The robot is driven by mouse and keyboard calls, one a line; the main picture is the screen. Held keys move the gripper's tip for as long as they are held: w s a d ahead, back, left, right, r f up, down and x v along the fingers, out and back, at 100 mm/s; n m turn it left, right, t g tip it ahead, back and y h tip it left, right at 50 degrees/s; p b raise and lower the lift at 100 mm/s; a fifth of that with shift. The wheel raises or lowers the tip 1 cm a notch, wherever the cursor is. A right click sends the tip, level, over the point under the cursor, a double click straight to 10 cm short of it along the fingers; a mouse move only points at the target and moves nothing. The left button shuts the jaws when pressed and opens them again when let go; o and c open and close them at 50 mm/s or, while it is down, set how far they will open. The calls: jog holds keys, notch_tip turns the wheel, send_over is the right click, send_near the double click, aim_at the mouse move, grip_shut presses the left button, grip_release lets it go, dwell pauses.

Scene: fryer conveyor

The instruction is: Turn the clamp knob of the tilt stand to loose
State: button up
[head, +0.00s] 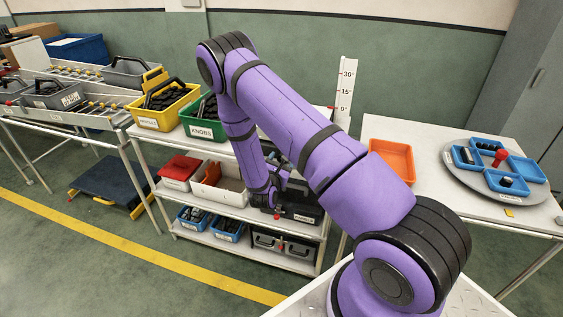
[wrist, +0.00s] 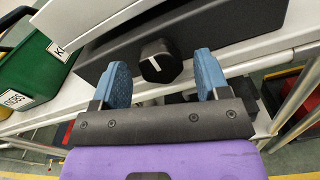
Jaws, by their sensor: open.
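In the wrist view a black faceted clamp knob (wrist: 158,66) with a white line sits on the front of a dark grey body, which looks like the tilt stand (wrist: 240,28). My gripper (wrist: 162,74) is open, with one blue finger on each side of the knob and a visible gap to both. I see no contact. In the head view my purple arm hides the knob and most of the stand; a white angle scale (head: 345,92) with a red pointer shows behind the arm.
A green bin (head: 203,133) labelled KNOBS and a yellow bin (head: 160,120) stand left of my arm. Shelves below hold several boxes. On the right table are an orange tray (head: 392,158) and a round turntable (head: 477,184) with blue trays. Floor at the front left is clear.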

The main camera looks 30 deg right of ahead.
jog(key=shift+w+d, duration=0.1)
jog(key=shift+d, duration=0.1)
jog(key=c, duration=0.9)
jog(key=shift+c, duration=0.2)
